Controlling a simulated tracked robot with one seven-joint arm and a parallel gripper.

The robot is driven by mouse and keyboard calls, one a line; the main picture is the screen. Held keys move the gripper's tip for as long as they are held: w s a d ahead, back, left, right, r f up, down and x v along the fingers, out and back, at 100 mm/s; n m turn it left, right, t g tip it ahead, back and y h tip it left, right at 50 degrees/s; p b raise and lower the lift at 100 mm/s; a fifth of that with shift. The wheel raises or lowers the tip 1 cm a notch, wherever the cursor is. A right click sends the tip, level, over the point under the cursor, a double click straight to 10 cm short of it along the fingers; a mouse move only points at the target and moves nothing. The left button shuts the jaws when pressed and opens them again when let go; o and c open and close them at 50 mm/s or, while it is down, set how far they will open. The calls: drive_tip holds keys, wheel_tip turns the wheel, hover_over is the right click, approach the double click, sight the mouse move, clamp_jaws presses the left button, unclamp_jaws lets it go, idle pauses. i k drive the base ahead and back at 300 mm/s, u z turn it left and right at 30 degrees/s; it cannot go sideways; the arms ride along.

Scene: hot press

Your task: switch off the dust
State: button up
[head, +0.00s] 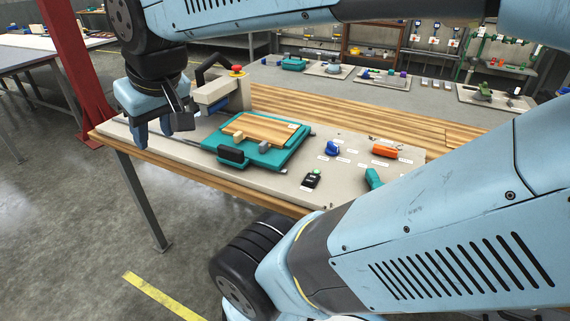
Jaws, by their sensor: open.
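My gripper (153,134) hangs at the left over the front left end of the bench board, fingers pointing down and apart, with nothing seen between them. It is left of the hot press. No control is clearly readable as the dust switch, as the small white labels are too small to read. On the board, right of the press, are a black switch box (312,180) with a green button, a blue knob (332,148), an orange block (384,151) and a teal handle (374,179). My arm passes close in front of the teal handle.
The press has a beige column (238,95) with a red button (237,71) on top. Its teal base (290,158) carries a wooden plate (260,129). A grey bench (400,88) with several fixtures stands behind. A red post (75,60) rises at the left.

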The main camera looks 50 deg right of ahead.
sight(311, 179)
drive_tip(key=z, duration=1.6)
drive_tip(key=k, duration=0.95)
drive_tip(key=z, duration=0.15)
drive_tip(key=i, duration=0.75)
drive_tip(key=u, duration=0.1)
